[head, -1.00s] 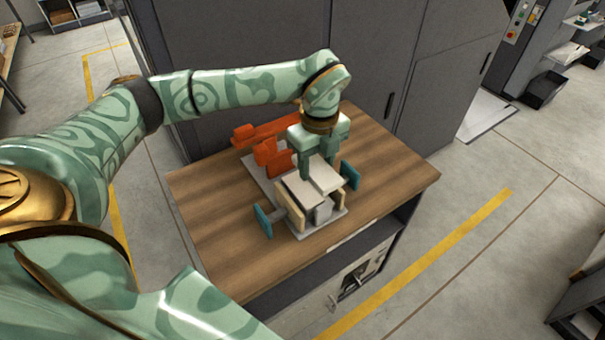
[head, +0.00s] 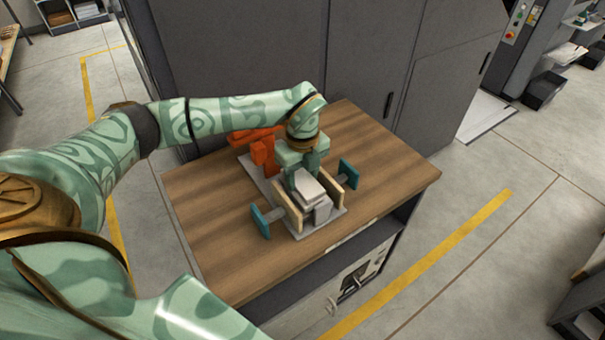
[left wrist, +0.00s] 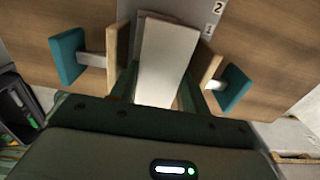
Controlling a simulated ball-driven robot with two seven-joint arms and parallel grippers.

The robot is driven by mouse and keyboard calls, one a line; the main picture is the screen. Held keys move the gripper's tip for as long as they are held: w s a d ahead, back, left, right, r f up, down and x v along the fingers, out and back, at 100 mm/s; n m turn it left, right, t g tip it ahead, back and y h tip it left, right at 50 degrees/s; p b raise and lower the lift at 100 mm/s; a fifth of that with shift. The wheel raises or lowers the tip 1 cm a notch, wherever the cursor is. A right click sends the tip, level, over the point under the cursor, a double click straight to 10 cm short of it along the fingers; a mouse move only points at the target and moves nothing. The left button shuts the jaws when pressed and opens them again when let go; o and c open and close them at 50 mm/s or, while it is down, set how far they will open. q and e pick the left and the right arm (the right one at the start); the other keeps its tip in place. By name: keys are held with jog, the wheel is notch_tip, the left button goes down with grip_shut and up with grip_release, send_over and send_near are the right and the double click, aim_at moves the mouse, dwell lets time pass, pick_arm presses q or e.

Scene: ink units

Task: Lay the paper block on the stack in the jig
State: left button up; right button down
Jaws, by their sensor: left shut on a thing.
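The white paper block (head: 308,188) is held in my left gripper (head: 303,177), which is shut on it. The block lies lengthwise between the jig's two pale wooden cheeks (head: 291,212). In the left wrist view the block (left wrist: 167,55) sits between the fingers, a wooden cheek on each side. The jig's grey base (head: 336,214) carries the cheeks and teal end plates (head: 260,222). A grey-white stack or block (head: 322,212) shows at the jig's front, below the held block. I cannot tell whether the held block touches the stack. My right gripper is not in view.
An orange clamp-like part (head: 262,150) stands at the jig's back left, partly behind my gripper. The wooden tabletop (head: 215,215) is clear to the left and right. A tall dark grey machine cabinet (head: 255,55) stands close behind the table.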

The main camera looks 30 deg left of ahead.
aim_at(303, 179)
pick_arm(q)
jog(key=o, duration=1)
notch_tip(303, 179, up, 12)
jog(key=shift+r+p, duration=0.15)
jog(key=shift+p, duration=1)
